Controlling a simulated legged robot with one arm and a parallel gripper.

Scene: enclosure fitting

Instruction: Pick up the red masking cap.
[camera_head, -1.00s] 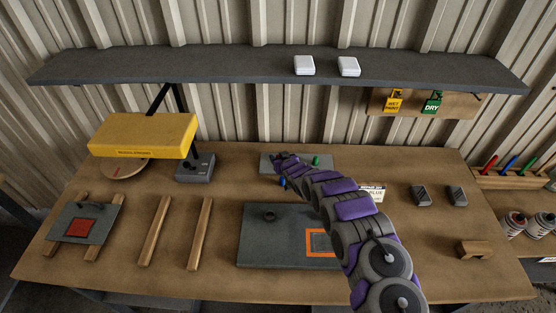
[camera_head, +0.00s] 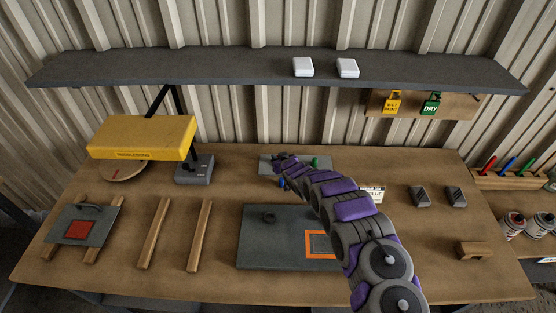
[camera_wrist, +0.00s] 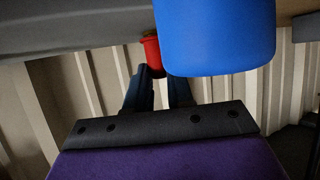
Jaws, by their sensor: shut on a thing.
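The red masking cap (camera_wrist: 152,53) shows in the wrist view at the tips of my gripper (camera_wrist: 160,78), which is shut on it. In the head view my gripper (camera_head: 283,162) is over the small grey plate (camera_head: 266,167) at the back of the bench, and it hides the red cap there. A blue cap (camera_wrist: 215,35) looms large and close in the wrist view; it also shows beside my gripper in the head view (camera_head: 282,184). A green cap (camera_head: 315,162) stands on the right of the small plate.
A dark panel (camera_head: 255,245) with an orange square outline lies in front, partly behind my arm. A yellow lamp (camera_head: 143,137) and grey box (camera_head: 195,170) stand left. A shelf (camera_head: 200,66) with two white boxes spans above. Wooden rails (camera_head: 154,233) lie left.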

